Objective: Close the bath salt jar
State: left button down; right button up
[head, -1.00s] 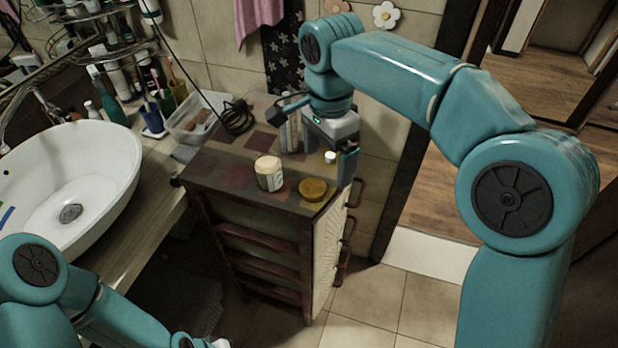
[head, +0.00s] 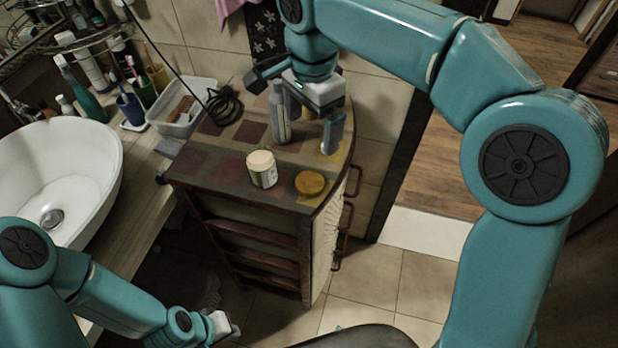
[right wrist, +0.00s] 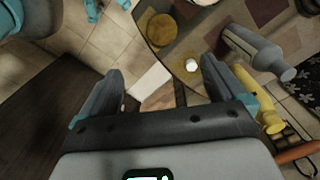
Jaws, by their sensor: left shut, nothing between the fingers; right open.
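The bath salt jar (head: 262,170), with a pale cream top, stands upright on the dark cabinet top. A round ochre disc that looks like its lid (head: 310,183) lies flat to its right, apart from it; the lid also shows in the right wrist view (right wrist: 160,30). Only the jar's edge shows there (right wrist: 204,2). My right gripper (head: 326,140) is open and empty above the cabinet's right end, behind the lid. In the right wrist view its fingers (right wrist: 162,66) are spread, with the lid beyond them. My left gripper (head: 228,328) is shut and empty, low in front of the cabinet.
A grey bottle (head: 279,118) stands behind the jar, near my right gripper. A yellow bottle (right wrist: 257,97) and a small white-topped item (right wrist: 192,65) show in the right wrist view. A sink (head: 90,155) and a clear bin (head: 185,108) are at left. Cabinet space left of the jar is free.

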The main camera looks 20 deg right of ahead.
send_over(310, 181)
jog(key=f, duration=0.9)
jog(key=shift+s+f, duration=0.25)
jog(key=shift+s, duration=0.05)
jog(key=shift+s+f, duration=0.1)
jog(key=shift+f, duration=0.6)
jog(key=shift+f, duration=0.1)
jog(key=f, duration=0.5)
jog(key=shift+w+p, duration=0.3)
jog(key=shift+w, duration=0.05)
jog(key=c, duration=1.1)
